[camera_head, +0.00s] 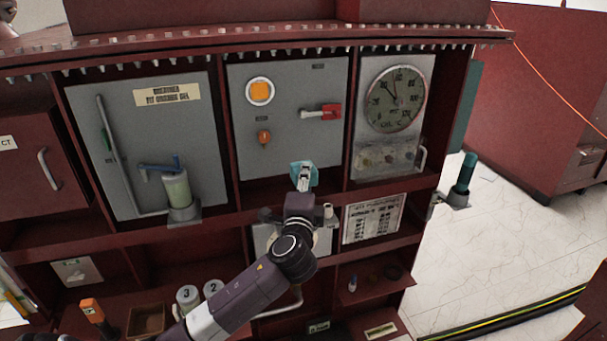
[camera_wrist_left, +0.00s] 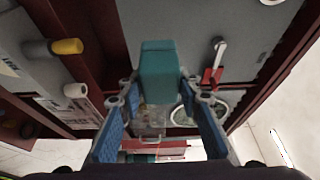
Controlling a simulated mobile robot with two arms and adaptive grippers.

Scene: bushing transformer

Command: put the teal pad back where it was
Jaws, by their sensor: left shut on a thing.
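The teal pad (camera_head: 303,168) is in front of the lower edge of the middle grey panel (camera_head: 290,110) in the head view. My left gripper (camera_head: 304,180) is shut on it. In the left wrist view the teal pad (camera_wrist_left: 158,72) sits between the blue-padded fingers of my left gripper (camera_wrist_left: 160,98) and sticks out past their tips. Whether the pad touches the panel or shelf edge behind it cannot be told. My right gripper is not in view.
Numbered white canisters (camera_head: 188,298) stand below.

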